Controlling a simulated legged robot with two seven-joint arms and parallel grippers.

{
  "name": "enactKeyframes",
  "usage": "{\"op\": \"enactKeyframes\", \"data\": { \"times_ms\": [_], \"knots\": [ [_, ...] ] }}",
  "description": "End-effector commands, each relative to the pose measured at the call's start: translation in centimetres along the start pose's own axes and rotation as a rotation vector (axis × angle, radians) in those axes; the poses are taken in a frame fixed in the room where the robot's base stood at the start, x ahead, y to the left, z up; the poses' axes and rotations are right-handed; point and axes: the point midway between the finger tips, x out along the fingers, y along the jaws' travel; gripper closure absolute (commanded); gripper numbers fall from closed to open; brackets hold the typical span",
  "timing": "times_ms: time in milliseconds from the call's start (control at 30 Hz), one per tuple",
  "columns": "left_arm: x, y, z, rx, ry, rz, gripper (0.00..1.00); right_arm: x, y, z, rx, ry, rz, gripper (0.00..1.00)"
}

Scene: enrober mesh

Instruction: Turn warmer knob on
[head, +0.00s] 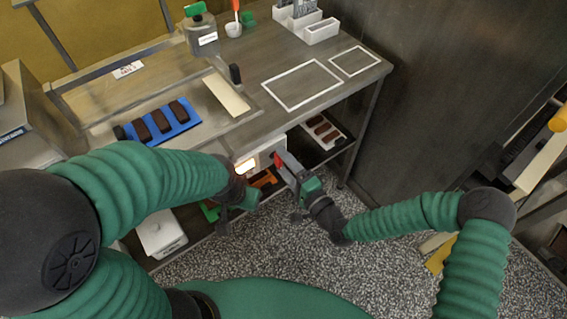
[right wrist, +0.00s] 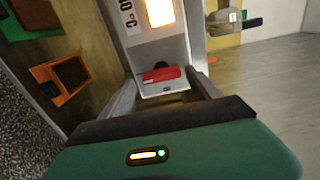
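The warmer (head: 265,152) is a pale box under the table's front edge, with a lit orange-white display (right wrist: 160,12) and a temperature label (right wrist: 128,14). Its red knob (right wrist: 162,75) sits below the display, its bar lying roughly crosswise in the right wrist view. The red also shows in the head view (head: 278,159). My right gripper (head: 286,168) is at the warmer's front. In the right wrist view its fingers (right wrist: 164,88) are spread, one on each side of the knob, with gaps visible. My left gripper (head: 236,201) is left of the warmer, partly hidden by its arm; its opening is unclear.
The table (head: 300,58) above carries a blue tray (head: 182,128) with dark bars, a pot (head: 200,38) and white bins (head: 320,32). A lower shelf holds a white box (head: 160,236) and an orange tray (right wrist: 72,75). Speckled floor (head: 270,250) lies open in front.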

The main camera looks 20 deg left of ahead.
Motion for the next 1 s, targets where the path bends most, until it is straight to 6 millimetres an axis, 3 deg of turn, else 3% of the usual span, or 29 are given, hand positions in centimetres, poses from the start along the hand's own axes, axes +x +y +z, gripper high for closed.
{"op": "enactKeyframes", "data": {
  "times_ms": [233,367,800,1000],
  "knots": [
    [0.0,0.0,0.0,0.0,0.0,0.0,0.59,0.0,-0.2,0.2,-0.001,-0.003,-0.003,0.29],
    [-0.1,0.0,0.0,0.0,0.0,0.0,0.59,-1.2,-0.1,0.1,-0.001,-0.003,-0.001,0.29],
    [-0.6,0.0,-0.1,0.0,0.0,0.0,0.59,-13.2,0.0,-0.1,0.001,0.002,0.0,0.29],
    [-0.6,0.0,-0.1,0.0,0.0,0.0,0.59,-16.4,0.1,-0.1,0.001,-0.001,-0.002,0.29]
  ]
}}
